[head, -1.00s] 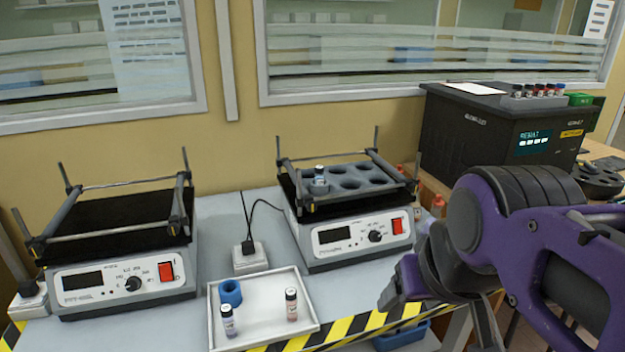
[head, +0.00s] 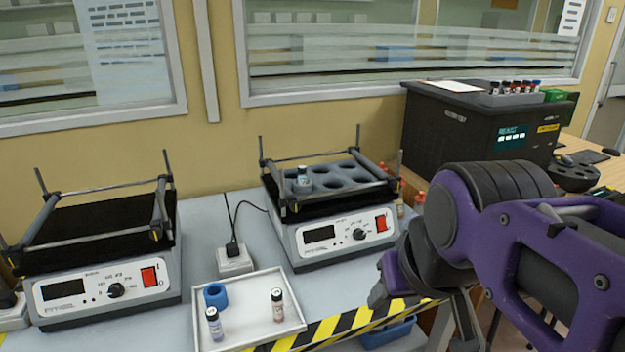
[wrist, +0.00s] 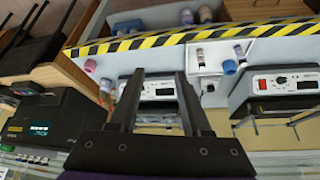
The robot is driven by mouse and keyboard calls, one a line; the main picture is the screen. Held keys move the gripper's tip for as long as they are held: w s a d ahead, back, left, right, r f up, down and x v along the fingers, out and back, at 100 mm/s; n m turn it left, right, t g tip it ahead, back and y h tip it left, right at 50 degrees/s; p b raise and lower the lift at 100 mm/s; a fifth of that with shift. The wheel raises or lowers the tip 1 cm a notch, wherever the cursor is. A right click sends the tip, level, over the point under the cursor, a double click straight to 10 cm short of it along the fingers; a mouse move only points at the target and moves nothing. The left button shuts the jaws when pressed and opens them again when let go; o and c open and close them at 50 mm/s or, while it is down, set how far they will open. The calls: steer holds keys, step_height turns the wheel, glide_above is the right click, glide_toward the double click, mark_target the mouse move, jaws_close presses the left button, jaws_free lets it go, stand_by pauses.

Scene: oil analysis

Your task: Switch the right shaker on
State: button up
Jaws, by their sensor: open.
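The right shaker (head: 345,250) stands on the grey bench in the head view. Its front has a dark display (head: 320,234), a black knob (head: 359,234) and a red rocker switch (head: 381,223) at the right end. A grey holder (head: 350,172) with one vial (head: 303,182) sits on its platform. In the wrist view, inverted, the right shaker (wrist: 158,90) shows between the fingers, farther off. My gripper (wrist: 160,76) is open and empty, with nothing touching it. In the head view my purple arm is right of the shaker; the fingertips are not clear there.
The left shaker (head: 100,290) has an empty black platform. A white tray (head: 250,330) at the front holds two vials and a blue ring-like holder (head: 216,295). A power socket (head: 234,262) stands between the shakers. A black analyser (head: 470,135) is at the back right.

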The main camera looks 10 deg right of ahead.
jaws_close()
stand_by(1.4)
